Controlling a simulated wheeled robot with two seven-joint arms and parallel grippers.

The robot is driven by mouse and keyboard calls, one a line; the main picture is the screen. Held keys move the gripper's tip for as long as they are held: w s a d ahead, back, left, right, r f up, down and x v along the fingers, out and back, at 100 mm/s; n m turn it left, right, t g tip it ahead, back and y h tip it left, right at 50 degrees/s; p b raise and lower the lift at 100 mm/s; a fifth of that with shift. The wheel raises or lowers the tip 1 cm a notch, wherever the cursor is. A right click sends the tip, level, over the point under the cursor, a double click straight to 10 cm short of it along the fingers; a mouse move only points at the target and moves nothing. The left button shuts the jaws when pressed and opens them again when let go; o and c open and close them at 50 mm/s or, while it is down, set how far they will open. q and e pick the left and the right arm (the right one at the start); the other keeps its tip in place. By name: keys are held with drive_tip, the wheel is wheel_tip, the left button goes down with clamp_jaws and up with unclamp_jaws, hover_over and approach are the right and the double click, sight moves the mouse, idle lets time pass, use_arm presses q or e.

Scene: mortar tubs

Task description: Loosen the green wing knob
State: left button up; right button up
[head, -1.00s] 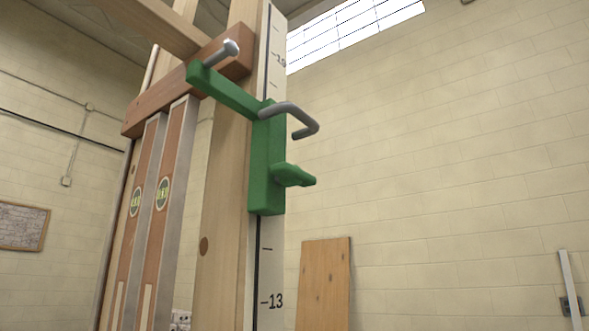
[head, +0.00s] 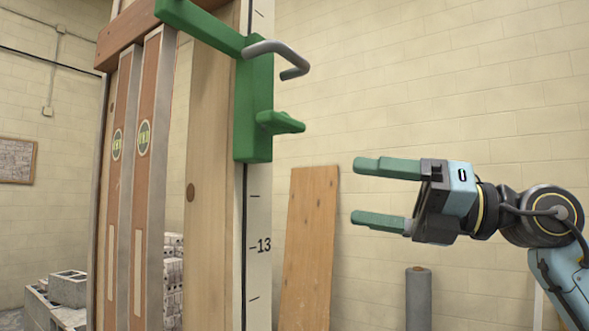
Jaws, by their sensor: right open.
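The green wing knob (head: 281,122) sticks out to the right from the lower part of a green clamp body (head: 252,108). The clamp sits on a white marked pole (head: 257,215) beside a wooden post. A grey bent rod (head: 279,48) comes out of the clamp above the knob. My right gripper (head: 364,192) is to the right of the knob and lower in the picture, apart from it. Its two green-tipped fingers are spread, point left and hold nothing. My left gripper is not in view.
Two spirit levels (head: 149,190) hang at the left of the wooden post (head: 208,150). A wooden board (head: 309,245) leans on the wall behind. A grey roll (head: 418,298) stands below my right gripper. Grey blocks (head: 68,289) lie at the lower left. The space between gripper and knob looks clear.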

sight(292, 120)
drive_tip(key=s+r+n+t+h+p, duration=0.1)
drive_tip(key=s+r+n+t+h, duration=0.35)
drive_tip(key=s+r, duration=0.6)
drive_tip(key=shift+m, duration=0.25)
drive_tip(key=p+x, duration=0.1)
drive_tip(key=x, duration=0.2)
drive_tip(key=f+p+x, duration=0.1)
drive_tip(key=p+x, duration=0.1)
drive_tip(key=x, duration=0.2)
drive_tip(key=s+p+x, duration=0.1)
drive_tip(key=x, duration=0.2)
drive_tip(key=shift+w+a+f, duration=0.15)
drive_tip(key=shift+a+f, duration=0.1)
drive_tip(key=shift+a, duration=0.35)
drive_tip(key=shift+w+a+p, duration=0.3)
drive_tip(key=shift+w+a, duration=0.1)
drive_tip(key=shift+a, duration=0.1)
drive_tip(key=shift+f, duration=0.1)
